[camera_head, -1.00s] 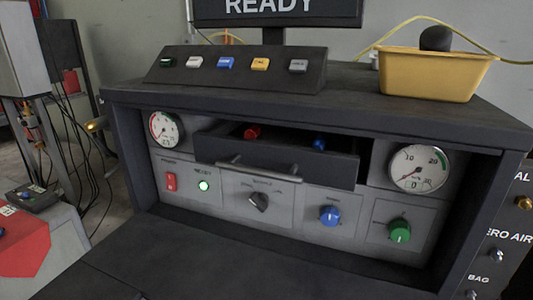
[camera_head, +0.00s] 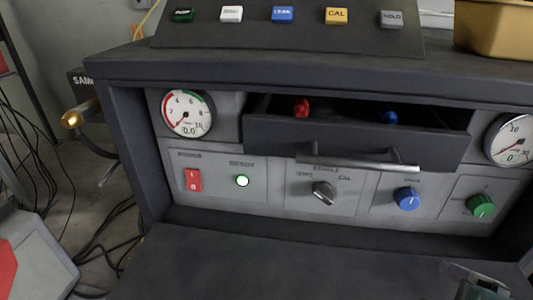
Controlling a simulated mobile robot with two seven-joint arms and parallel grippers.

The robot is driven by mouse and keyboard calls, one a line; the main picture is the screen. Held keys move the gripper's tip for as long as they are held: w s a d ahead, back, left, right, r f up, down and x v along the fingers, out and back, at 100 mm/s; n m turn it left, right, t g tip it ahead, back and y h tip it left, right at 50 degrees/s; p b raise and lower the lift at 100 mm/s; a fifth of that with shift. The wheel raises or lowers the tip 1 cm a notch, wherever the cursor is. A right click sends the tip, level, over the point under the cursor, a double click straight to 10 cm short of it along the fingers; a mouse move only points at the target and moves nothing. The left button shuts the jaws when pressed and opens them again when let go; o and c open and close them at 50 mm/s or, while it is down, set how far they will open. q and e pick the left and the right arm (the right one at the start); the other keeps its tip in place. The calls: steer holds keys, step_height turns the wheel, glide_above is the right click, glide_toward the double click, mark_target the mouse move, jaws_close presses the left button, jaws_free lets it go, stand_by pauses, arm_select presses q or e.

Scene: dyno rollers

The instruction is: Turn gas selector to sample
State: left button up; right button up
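The gas selector is a dark grey knob (camera_head: 323,194) on the front panel, below the open drawer. Small labels surround it: one above that seems to read SAMPLE, one at upper left, and CAL at upper right. Its grip bar looks slanted, but I cannot tell clearly which label it points to. Part of what looks like my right gripper (camera_head: 472,281) shows at the bottom right edge, well apart from the knob. My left gripper is not in view.
The drawer (camera_head: 355,138) with its bar handle (camera_head: 358,164) juts out just above the knob. The dark shelf (camera_head: 270,265) in front is clear.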

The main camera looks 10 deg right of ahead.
mark_target(323, 199)
steer(key=w+a+f+n+t+b, duration=0.1)
steer(key=w+n+t+b, duration=0.1)
steer(key=n, duration=0.1)
steer(key=w+a+n+t+b, duration=0.2)
steer(key=w+a+f+n+t+h+b, duration=0.1)
steer(key=w+a+n+t+b, duration=0.1)
steer(key=n, duration=0.1)
steer(key=shift+w+f+n, duration=0.3)
steer(key=shift+w+f, duration=0.05)
steer(key=a+n+t, duration=0.1)
steer(key=n, duration=0.1)
steer(key=w+a+n+t+y+b, duration=0.1)
steer(key=a+n+t, duration=0.1)
steer(key=a+r+n+t+b, duration=0.1)
steer(key=a, duration=0.1)
steer(key=shift+w+r+n+y, duration=0.1)
steer(key=shift+w+n+y, duration=0.2)
steer(key=shift+w+n, duration=0.1)
steer(key=shift+w+r, duration=0.15)
steer(key=shift+w, duration=0.15)
steer(key=x, duration=0.9)
steer(key=shift+w+d+r+b, duration=0.1)
steer(key=shift+w+b, duration=0.05)
steer(key=shift+b, duration=0.2)
steer(key=shift+c, duration=0.2)
jaws_close()
